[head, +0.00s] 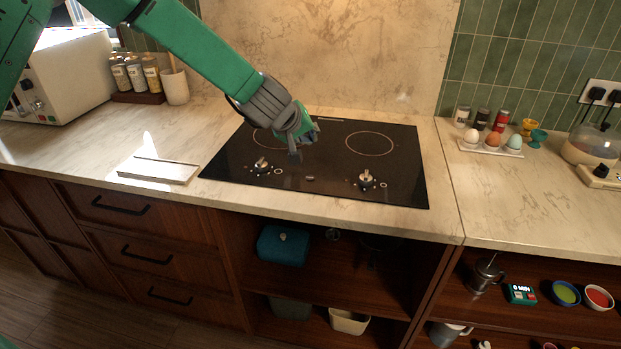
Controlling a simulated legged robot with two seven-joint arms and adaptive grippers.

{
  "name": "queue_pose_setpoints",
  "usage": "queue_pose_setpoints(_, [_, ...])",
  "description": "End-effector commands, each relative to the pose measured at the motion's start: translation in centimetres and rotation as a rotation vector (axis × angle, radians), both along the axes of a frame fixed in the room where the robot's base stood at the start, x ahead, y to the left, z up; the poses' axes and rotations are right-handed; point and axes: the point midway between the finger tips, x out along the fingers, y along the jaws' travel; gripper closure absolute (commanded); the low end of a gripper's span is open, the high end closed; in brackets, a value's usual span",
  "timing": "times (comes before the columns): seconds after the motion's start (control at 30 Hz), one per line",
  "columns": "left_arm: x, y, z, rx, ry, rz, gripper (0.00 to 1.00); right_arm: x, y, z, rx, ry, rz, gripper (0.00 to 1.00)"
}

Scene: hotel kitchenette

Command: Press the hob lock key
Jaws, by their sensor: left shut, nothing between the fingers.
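The black hob (330,180) is set in the marble counter and has two ring-marked zones. Two metal knobs stand along its front, a left knob (262,164) and a right knob (366,179). A small light mark (310,178) lies between the knobs on the front strip; it may be the lock key, but it is too small to be sure. My left gripper (296,156) is shut and empty, pointing down over the hob, behind and slightly left of that mark. I cannot tell whether its tip touches the glass. My right gripper is not in view.
A flat pale board (158,170) lies left of the hob. A white appliance (65,78) and a spice rack (137,97) stand at back left. An egg tray (490,148), small jars and a kettle-like appliance (592,150) are at right. Open shelves are below.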

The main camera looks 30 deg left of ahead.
Motion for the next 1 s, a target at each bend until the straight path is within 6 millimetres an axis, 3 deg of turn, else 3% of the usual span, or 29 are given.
queue_pose_setpoints(0.53, [-0.1, 0.0, -6.7, -0.001, -0.001, 0.000, 1.00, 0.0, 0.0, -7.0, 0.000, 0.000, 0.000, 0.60])
queue_pose_setpoints(0.73, [-0.1, 0.0, -8.3, -0.001, -0.001, -0.001, 1.00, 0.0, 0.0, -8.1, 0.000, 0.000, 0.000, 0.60])
queue_pose_setpoints(1.0, [-0.1, 0.0, -8.5, -0.001, -0.001, -0.001, 1.00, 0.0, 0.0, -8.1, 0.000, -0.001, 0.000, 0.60])
